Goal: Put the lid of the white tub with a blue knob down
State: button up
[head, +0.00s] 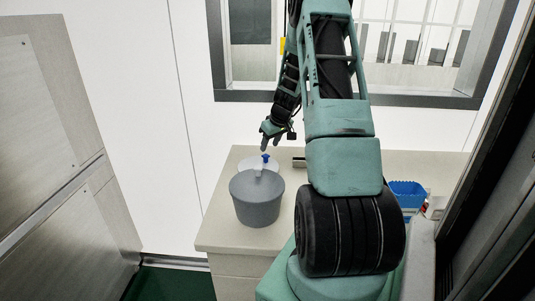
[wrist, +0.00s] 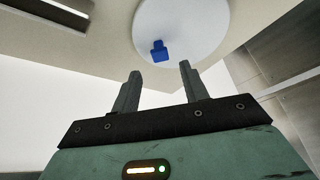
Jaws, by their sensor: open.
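A pale round lid (head: 246,164) with a blue knob (head: 265,157) shows behind a grey tub (head: 257,208) near the left end of the counter. The tub hides part of the lid, and I cannot tell how far the lid is raised or tilted. In the wrist view, the lid (wrist: 200,25) is a white disc with its blue knob (wrist: 159,50) just beyond my fingertips. My gripper (wrist: 160,70) is open, with nothing between its fingers. In the head view, my gripper (head: 265,146) is close to the knob, pointing down; contact cannot be made out.
The beige counter (head: 222,235) has free room around the tub. A dark slotted item (head: 299,162) lies to the right of the lid. A blue basket (head: 408,193) stands at the right, past my arm. A metal cabinet (head: 50,170) is at the left and a window behind.

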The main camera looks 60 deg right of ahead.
jog(key=d+b+v, duration=0.1)
jog(key=v, duration=0.6)
jog(key=w+a+r+n+y, duration=0.1)
jog(key=w+a, duration=0.3)
jog(key=a, duration=0.6)
jog(key=w+a+r+n+y, duration=0.1)
jog(key=w+a+n, duration=0.1)
jog(key=w+a, duration=0.5)
jog(key=s+a+n+g+y, duration=0.1)
jog(key=s+a+n+g, duration=0.15)
jog(key=a, duration=1.95)
jog(key=s+a+r+n, duration=0.1)
jog(key=s+a, duration=0.4)
jog(key=a, duration=0.2)
jog(key=s+a+n, duration=0.2)
jog(key=s+a, duration=0.3)
jog(key=a, duration=0.3)
jog(key=s+a+n+g, duration=0.1)
jog(key=s+a, duration=0.2)
jog(key=s, duration=0.4)
jog(key=s+a+n+g+h, duration=0.1)
jog(key=s+a, duration=0.3)
jog(key=s, duration=0.4)
jog(key=shift+a+f+n, duration=0.25)
jog(key=shift+n, duration=0.2)
jog(key=shift+s, duration=0.1)
